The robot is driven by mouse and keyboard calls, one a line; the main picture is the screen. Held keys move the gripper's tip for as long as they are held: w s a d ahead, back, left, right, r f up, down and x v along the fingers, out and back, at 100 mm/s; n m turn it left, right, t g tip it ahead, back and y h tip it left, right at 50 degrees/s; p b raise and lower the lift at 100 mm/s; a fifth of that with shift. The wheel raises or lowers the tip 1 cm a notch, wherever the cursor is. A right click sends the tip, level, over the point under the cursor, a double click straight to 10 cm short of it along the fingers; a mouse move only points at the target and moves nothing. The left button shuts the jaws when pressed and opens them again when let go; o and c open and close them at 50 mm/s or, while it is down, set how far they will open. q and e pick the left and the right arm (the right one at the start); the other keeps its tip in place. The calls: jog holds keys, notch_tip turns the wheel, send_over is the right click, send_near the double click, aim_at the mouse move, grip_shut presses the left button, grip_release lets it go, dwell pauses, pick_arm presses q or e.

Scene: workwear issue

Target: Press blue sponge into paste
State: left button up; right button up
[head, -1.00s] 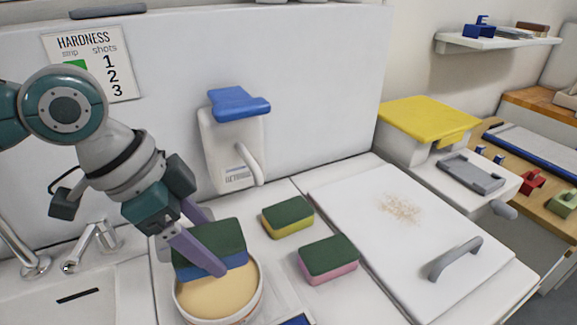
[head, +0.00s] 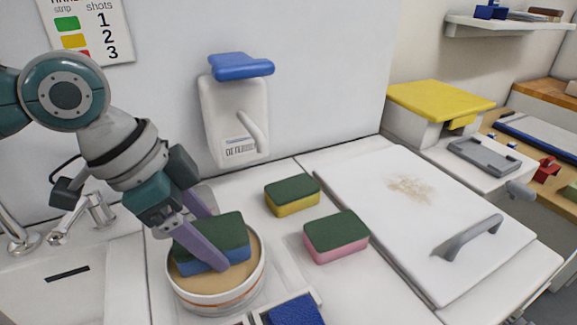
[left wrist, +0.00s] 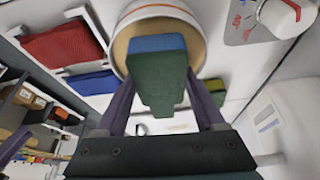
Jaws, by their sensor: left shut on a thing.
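The blue sponge (head: 198,266) has a dark green top layer and is held between the two purple fingers of my left gripper (head: 218,240). It is inside the rim of a round white tub (head: 215,298) of beige paste (head: 257,250). Its underside is at the paste surface; how deep it sits is hidden. In the left wrist view the sponge (left wrist: 158,80) lies between the fingers, with the tub (left wrist: 165,10) beyond it. My right gripper is not in view.
A yellow sponge (head: 292,208) and a pink sponge (head: 337,249) lie right of the tub. A white board (head: 390,240) with a grey handle and brown smudge is further right. A wall dispenser (head: 238,125) with a blue lever stands behind. A tap (head: 95,212) is at left.

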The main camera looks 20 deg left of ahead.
aim_at(208, 233)
pick_arm(q)
jog(key=shift+f, duration=0.55)
dwell(0.5)
jog(key=shift+f, duration=0.1)
dwell(1.6)
notch_tip(208, 233, up, 7)
jog(key=p, duration=0.8)
dwell(0.6)
